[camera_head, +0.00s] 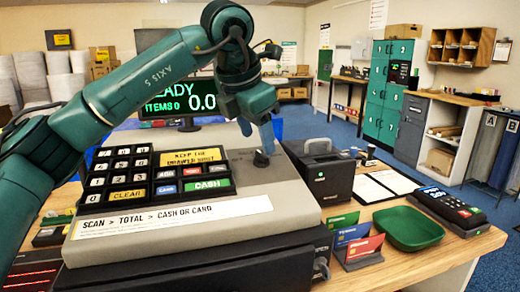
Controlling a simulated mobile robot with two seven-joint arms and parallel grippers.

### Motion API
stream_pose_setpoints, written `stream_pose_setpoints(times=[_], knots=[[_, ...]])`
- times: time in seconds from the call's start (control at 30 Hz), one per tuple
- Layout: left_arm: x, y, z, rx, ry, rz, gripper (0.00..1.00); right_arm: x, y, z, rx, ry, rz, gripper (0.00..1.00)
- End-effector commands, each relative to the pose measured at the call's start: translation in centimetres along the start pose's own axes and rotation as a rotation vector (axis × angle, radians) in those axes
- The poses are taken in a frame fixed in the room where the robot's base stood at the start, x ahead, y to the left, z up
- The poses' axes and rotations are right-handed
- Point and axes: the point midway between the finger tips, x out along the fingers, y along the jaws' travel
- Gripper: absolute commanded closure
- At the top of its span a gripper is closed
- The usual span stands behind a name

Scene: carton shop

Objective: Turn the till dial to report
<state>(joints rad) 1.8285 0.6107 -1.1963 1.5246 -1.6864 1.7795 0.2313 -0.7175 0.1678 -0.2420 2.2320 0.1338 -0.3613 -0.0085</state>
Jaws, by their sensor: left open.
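The till (290,205) stands on the wooden counter, with a black keypad and a lit customer display behind it. The till dial (261,159) is a small dark knob on the till's top, right of the keypad; its pointing direction and any labels are too small or hidden to read. My left gripper (258,136) reaches down from above and is open. Its bluish fingers are right over or beside the dial; I cannot tell if they touch it. My right gripper is out of view.
A green tray (408,228), a card rack (357,248) and a card terminal (447,209) sit on the counter to the right. The display (178,98) stands behind my left arm.

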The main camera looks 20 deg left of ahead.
Motion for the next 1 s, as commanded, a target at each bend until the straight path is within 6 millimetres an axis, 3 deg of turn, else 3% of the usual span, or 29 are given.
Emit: stream_pose_setpoints(times=[0.23,0.63,1.0], knots=[[3.4,0.0,0.0,0.000,0.001,0.000,0.45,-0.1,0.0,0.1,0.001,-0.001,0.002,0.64],[4.1,0.0,0.0,0.001,-0.001,0.000,0.45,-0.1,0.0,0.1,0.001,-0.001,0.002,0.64],[4.0,0.0,0.0,0.000,0.000,0.000,0.76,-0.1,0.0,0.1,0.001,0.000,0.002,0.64]])
